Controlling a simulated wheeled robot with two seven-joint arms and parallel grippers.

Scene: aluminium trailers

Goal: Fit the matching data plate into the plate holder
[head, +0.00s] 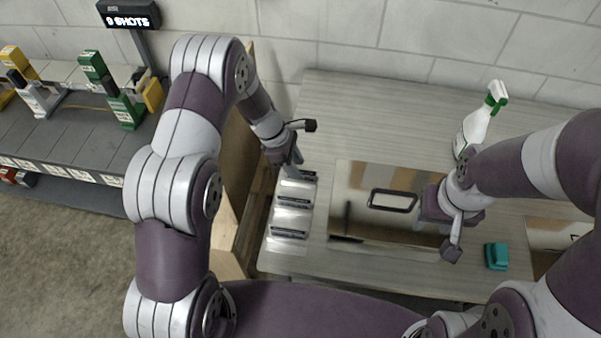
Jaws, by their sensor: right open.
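A row of silver data plates (290,217) with dark strips lies on the left side of the table; their markings are too small to read. My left gripper (295,172) points down at the far end of this row and partly hides the farthest plate. I cannot tell whether its fingers are open or hold a plate. A dark-rimmed rectangular frame, seemingly the plate holder (392,209), sits on a shiny metal panel (365,228) in the middle of the table. My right gripper (447,236) is open over the panel's right edge, right of the frame.
A white spray bottle (476,130) with a green head stands at the back right. A teal block (497,256) lies at the front right. The table's back middle (370,115) is clear. A shelf with colored tools (75,130) is at far left.

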